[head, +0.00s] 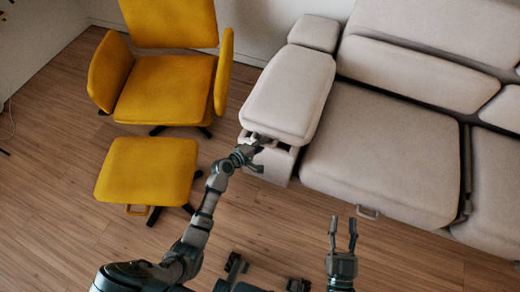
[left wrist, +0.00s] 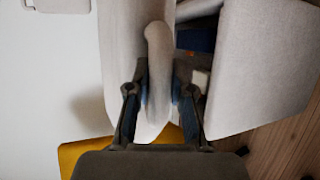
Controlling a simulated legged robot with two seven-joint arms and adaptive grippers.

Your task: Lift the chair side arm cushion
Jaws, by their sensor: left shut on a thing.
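The beige side arm cushion (head: 290,95) tops the sofa arm on the side by the yellow chair. Its front end appears slightly raised above the arm's box (head: 275,163). My left gripper (head: 258,153) is at this front end. In the left wrist view, my left gripper's fingers (left wrist: 161,85) are shut on a beige loop-like handle (left wrist: 158,65). Beside it a gap shows a dark inside with something blue (left wrist: 197,40) and something pale. My right gripper (head: 343,235) is open and empty above the floor in front of the sofa.
A yellow chair (head: 165,88) and a yellow footstool (head: 147,170) stand left of the sofa arm. The sofa seat (head: 380,155) is to the right, with a small handle (head: 368,212) at its front. The wooden floor (head: 60,220) is clear at the lower left.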

